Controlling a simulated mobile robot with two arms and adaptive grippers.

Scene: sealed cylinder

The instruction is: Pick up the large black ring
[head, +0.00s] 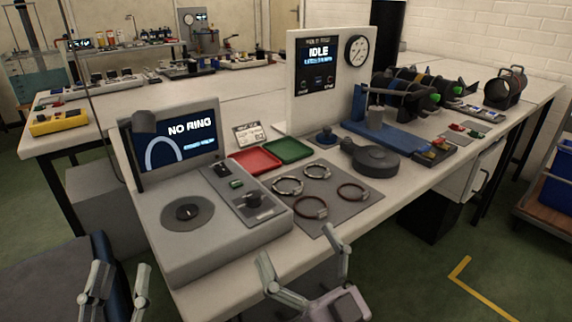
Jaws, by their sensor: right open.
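Several rings with small tags lie flat and apart on a grey mat (333,222) on the bench. The two rear rings look dark and silvery: a left one (275,188) and a right one (316,181). The two front rings look dark reddish-brown: a left one (293,208) and a right one (339,192). I cannot tell which is the large black ring. My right gripper (305,258) is open and empty in front of the bench edge, nearer than the mat. My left gripper (119,282) is open and empty at the lower left, away from the rings.
A grey tester (165,235) with a "NO RING" screen (190,130) stands left of the mat. Red (255,161) and green (290,150) trays lie behind. A black round device (376,160) and an upright "IDLE" panel (318,105) stand farther back.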

